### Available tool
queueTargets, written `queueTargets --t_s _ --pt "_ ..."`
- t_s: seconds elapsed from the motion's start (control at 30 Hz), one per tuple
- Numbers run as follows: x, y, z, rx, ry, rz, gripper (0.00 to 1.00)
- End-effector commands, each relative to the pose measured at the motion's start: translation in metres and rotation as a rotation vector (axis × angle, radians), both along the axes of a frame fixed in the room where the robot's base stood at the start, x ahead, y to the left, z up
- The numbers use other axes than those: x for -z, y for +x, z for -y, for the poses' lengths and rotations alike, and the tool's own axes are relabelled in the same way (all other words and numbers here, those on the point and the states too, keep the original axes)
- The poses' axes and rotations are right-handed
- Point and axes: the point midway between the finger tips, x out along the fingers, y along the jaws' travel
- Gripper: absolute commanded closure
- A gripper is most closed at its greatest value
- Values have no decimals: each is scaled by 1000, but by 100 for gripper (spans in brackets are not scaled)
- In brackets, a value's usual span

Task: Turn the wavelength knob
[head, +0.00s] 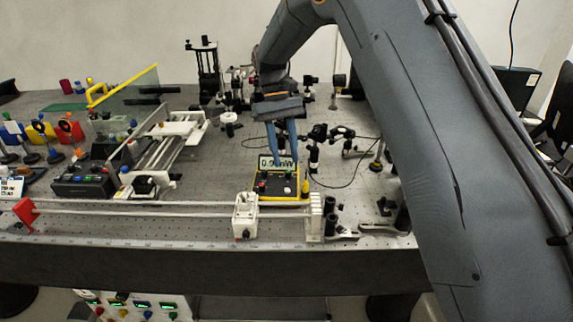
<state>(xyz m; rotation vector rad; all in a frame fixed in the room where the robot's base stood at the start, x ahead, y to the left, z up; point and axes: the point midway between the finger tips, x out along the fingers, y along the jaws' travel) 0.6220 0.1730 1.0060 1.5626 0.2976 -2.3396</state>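A power meter (277,196) with a yellow rim and dark face sits on the bench near the middle in the head view. Its lit display (268,163) shows a reading in mW, partly covered by my fingers. Small red, green and white controls are on its face. I cannot tell which one is the wavelength knob. My gripper (284,160) points down over the display end of the meter. Its two blue-grey fingers are apart with nothing seen between them. I cannot tell whether the fingertips touch the meter.
A white rail carriage (245,215) stands just left of the meter's front. Optics posts (315,150) and loose cables lie to its right. A linear stage (170,150) and coloured parts (68,128) fill the left. My arm covers the right side.

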Motion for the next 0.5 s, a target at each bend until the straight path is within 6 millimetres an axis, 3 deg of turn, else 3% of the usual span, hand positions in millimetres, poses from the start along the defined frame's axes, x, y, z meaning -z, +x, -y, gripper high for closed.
queueTargets --t_s 0.23,0.5 --pt "-33 14 -6 0 1 3 67" --pt "-43 17 -7 0 0 1 67"
